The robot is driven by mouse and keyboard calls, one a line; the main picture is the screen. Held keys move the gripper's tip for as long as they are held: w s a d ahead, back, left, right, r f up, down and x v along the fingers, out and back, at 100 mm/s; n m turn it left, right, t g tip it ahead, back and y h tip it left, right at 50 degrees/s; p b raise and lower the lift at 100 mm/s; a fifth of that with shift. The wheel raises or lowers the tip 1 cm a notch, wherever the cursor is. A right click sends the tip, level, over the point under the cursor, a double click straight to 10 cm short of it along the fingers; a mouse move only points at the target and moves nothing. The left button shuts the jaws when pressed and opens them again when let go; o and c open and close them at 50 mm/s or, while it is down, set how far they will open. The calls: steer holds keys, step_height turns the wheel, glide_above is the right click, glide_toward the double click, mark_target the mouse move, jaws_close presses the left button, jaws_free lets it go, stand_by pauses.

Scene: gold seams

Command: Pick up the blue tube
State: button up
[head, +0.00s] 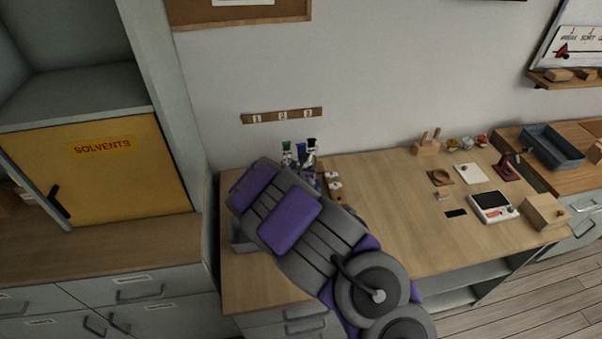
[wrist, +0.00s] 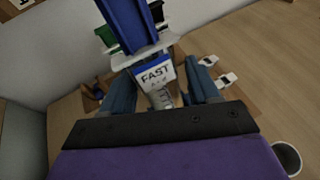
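The blue tube (wrist: 128,20) rises large in the wrist view, with a white label reading FAST below its blue top. In the head view its blue top (head: 300,149) shows among other tubes at the back left of the bench. My gripper (wrist: 163,88) has one blue-grey finger on each side of the tube's lower part. The fingers are apart, with a gap visible on the right side; contact with the tube is not clear. In the head view my arm hides the gripper and the rack area.
A green-topped tube (head: 286,145) and a black-topped tube (head: 311,142) stand close beside the blue one. White-labelled blocks (head: 334,185) sit just right. The wall is close behind. The bench middle (head: 395,200) is clear; a scale (head: 492,207) is farther right.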

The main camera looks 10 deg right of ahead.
steer(key=shift+d, duration=0.55)
steer(key=c, duration=0.3)
steer(key=shift+c, duration=0.8)
steer(key=shift+a, duration=0.5)
steer(key=c, duration=0.4)
steer(key=shift+c, duration=0.2)
steer(key=shift+d, duration=0.2)
